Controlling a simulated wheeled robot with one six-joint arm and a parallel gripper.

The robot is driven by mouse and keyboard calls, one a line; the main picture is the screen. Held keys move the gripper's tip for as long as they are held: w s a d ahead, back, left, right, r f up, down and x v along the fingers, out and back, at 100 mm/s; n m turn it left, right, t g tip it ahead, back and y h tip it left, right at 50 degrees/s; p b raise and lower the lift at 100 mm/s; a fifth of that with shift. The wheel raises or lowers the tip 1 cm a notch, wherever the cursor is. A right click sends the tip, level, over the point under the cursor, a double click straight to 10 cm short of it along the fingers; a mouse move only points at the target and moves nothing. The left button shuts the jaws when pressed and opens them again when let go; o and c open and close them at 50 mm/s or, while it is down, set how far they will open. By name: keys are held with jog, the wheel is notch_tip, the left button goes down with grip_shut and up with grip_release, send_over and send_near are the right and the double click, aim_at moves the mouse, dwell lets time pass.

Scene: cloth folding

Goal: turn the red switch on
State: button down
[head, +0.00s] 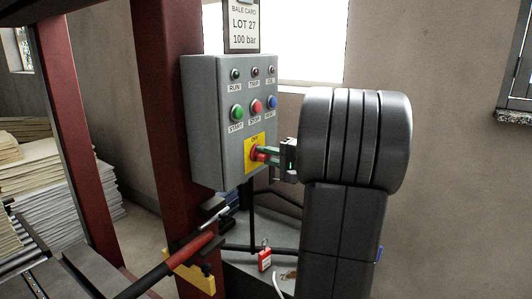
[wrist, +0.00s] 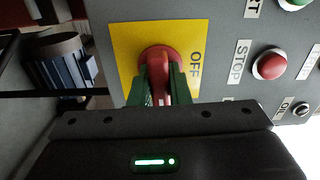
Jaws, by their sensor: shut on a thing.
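The red switch (head: 254,153) is a rotary knob on a yellow plate (head: 254,143), low on the front of a grey control box (head: 205,110). In the wrist view the switch (wrist: 160,58) has a raised red grip bar on a round base, and the yellow plate (wrist: 124,48) carries the word OFF beside it. My gripper (head: 268,154) reaches the switch from the right. In the wrist view its green fingers (wrist: 160,85) are closed on both sides of the red bar.
Above the switch sit a green START button (head: 237,112), a red STOP button (head: 257,106) and a blue button (head: 273,102), close to my gripper. A red post (head: 170,120) stands left of the box.

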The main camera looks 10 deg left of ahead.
jog(key=shift+m, duration=0.4)
jog(key=c, duration=1.4)
grip_release()
jog(key=shift+o, duration=0.2)
jog(key=v, duration=1.4)
jog(key=shift+b, duration=0.35)
jog(key=shift+a, duration=0.1)
jog(key=p+x, duration=0.1)
jog(key=x, duration=1.2)
jog(key=shift+w+a, duration=0.15)
jog(key=shift+a, duration=0.2)
